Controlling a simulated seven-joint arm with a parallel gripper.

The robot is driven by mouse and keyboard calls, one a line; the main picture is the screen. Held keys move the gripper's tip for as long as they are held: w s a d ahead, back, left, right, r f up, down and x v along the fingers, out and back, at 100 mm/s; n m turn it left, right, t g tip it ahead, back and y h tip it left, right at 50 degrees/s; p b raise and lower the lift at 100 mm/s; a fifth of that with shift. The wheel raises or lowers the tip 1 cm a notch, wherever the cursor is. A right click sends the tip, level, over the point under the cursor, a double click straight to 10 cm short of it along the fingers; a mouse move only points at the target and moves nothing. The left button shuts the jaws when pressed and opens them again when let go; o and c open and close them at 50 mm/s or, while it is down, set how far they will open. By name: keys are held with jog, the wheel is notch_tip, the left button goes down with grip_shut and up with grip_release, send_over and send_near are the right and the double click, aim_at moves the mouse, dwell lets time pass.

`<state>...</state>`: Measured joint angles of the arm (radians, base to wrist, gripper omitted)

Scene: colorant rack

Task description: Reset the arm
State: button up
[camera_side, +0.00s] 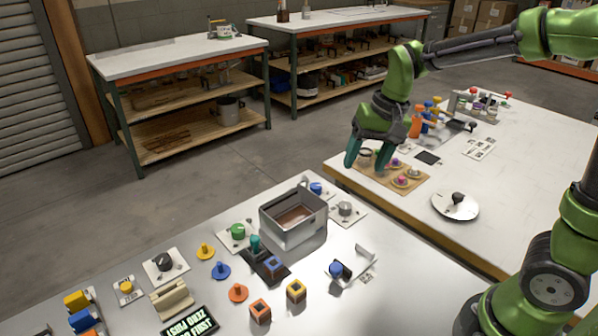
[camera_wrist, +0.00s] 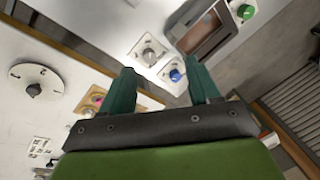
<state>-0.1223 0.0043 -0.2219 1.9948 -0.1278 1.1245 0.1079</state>
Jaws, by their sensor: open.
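My green arm reaches in from the upper right in the side view. My gripper (camera_side: 368,152) has teal fingers and points down over the far left end of the wooden tray (camera_side: 417,186) on the right table. In the wrist view my gripper (camera_wrist: 163,88) has its two fingers wide apart, with nothing between them. I cannot tell from the side view how far the fingertips are above the tray.
A metal bin (camera_side: 293,217) stands on the front table among knobs and colored blocks. A round white plate (camera_side: 455,205) with a black knob lies on the right table. Orange and blue bottles (camera_side: 416,122) stand behind my gripper. A gap separates the tables.

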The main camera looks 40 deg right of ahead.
jog(key=s+a+r+n+t, duration=0.1)
jog(key=s+a+r+t, duration=0.1)
jog(key=s, duration=0.4)
jog(key=s+a+r+n+t, duration=0.1)
jog(key=s+a+r+t, duration=0.1)
jog(key=s, duration=0.4)
jog(key=shift+s+r+n+t+y, duration=0.25)
jog(key=shift+r+n+t+y, duration=0.05)
jog(key=shift+r+n+t, duration=0.1)
jog(key=m+g+h, duration=0.2)
jog(key=m+g, duration=0.5)
jog(key=m, duration=0.4)
send_over(346, 205)
notch_tip(346, 205, down, 7)
notch_tip(346, 205, down, 16)
jog(key=shift+f, duration=0.15)
